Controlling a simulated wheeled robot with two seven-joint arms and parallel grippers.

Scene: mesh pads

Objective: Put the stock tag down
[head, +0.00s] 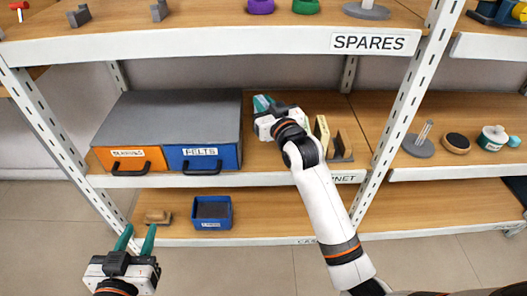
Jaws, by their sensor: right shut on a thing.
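My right gripper (263,103) reaches over the middle shelf, just right of the grey-topped drawer unit. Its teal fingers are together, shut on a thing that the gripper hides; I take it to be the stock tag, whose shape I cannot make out. My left gripper (137,236) is low at the left, in front of the bottom shelf. Its two teal fingers are apart with nothing between them.
The drawer unit (185,115) has an orange drawer (131,159) and a blue FELTS drawer (203,156). A cream block (321,133) and a grey slotted holder (342,149) stand right of my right gripper. A blue bin (212,212) sits on the bottom shelf. White posts divide the bays.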

